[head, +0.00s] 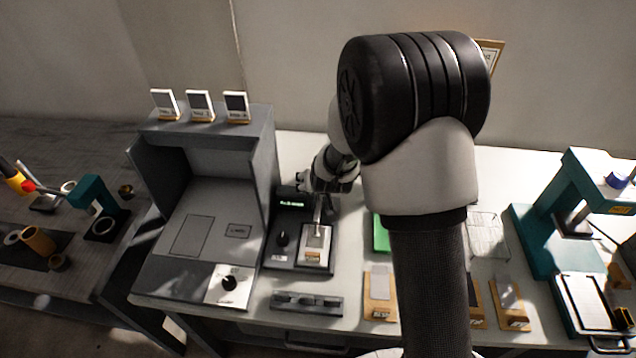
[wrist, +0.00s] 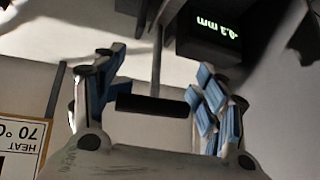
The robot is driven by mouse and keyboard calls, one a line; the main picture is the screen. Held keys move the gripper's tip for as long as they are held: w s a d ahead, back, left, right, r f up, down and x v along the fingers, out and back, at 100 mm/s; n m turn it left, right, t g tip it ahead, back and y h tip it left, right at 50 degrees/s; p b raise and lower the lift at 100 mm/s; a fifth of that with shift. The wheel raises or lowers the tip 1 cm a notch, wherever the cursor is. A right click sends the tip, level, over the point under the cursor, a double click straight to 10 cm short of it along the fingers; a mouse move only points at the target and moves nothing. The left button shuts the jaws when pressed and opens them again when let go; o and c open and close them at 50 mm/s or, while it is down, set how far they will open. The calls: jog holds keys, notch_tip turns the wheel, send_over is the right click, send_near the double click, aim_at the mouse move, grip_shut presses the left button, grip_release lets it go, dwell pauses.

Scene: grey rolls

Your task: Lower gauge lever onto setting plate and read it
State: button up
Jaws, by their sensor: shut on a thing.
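The gauge (head: 283,252) is a dark block with a black knob and a lit green display (head: 291,203). In the wrist view the display (wrist: 215,24) appears upside down and reads about -0.2 mm; the last digit is uncertain. A pale plate (head: 317,240) with an orange label lies on the gauge's right part. My gripper (head: 318,190) is over the back of the gauge. A thin rod (wrist: 157,60) runs from the bar. Lever contact with the plate is unclear.
A grey hooded cabinet (head: 262,140) stands close left of the gauge, with three small cards on top. A green block (head: 381,233) and wooden stands (head: 380,308) lie right. A dark tray (head: 307,302) lies in front. A teal press (head: 545,245) stands far right.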

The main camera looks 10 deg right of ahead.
jog(key=shift+s+f, duration=0.3)
jog(key=shift+f, duration=0.1)
jog(key=shift+c, duration=0.2)
jog(key=o, duration=1.6)
jog(key=shift+w+r, duration=0.2)
jog(key=shift+r, duration=0.05)
jog(key=shift+r, duration=0.1)
jog(key=v, duration=1.2)
jog(key=shift+w, duration=0.1)
